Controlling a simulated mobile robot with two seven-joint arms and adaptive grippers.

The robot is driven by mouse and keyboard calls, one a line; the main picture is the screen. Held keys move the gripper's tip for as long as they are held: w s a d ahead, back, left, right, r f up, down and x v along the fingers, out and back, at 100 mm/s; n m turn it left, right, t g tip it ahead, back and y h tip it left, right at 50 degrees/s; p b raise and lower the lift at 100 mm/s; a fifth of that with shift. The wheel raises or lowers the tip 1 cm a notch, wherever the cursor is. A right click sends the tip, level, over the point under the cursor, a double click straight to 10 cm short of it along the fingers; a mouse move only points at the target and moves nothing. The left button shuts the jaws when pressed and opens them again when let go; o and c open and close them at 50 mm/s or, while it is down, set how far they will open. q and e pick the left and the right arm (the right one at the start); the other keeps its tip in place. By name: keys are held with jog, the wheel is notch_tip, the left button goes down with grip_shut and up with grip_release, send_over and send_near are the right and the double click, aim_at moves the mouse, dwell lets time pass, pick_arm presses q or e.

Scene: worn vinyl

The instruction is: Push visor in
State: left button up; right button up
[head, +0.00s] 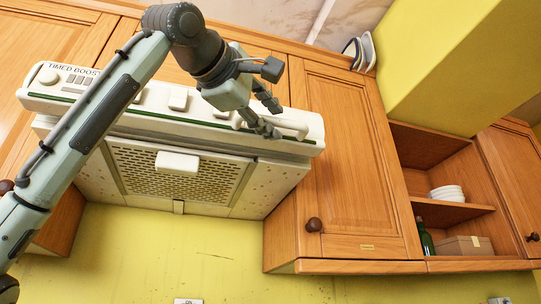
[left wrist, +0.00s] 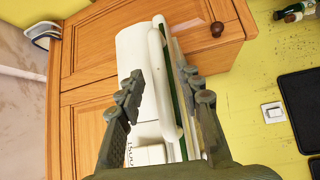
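The cream range hood with its visor (head: 150,98) hangs between the wall cupboards in the head view. The visor is the long front panel with a green strip, buttons and "TIMED BOOST" lettering; it stands out ahead of the grille underside. My left gripper (head: 268,118) is at the visor's right end, with its fingers apart. In the left wrist view the visor (left wrist: 158,62) runs lengthwise between the spread fingers of my left gripper (left wrist: 164,88). I cannot tell whether either finger touches it. My left arm hides part of the visor's left side. My right gripper is not in view.
A wooden cupboard door (head: 345,165) with a dark knob is right of the hood. Further right, an open shelf holds white bowls (head: 447,193), a green bottle (head: 425,238) and a box (head: 465,245). Plates (head: 362,52) stand on top. Yellow wall (head: 160,250) below the hood is clear.

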pick_arm(q)
jog(key=shift+w, duration=0.15)
jog(key=shift+c, duration=0.4)
grip_shut()
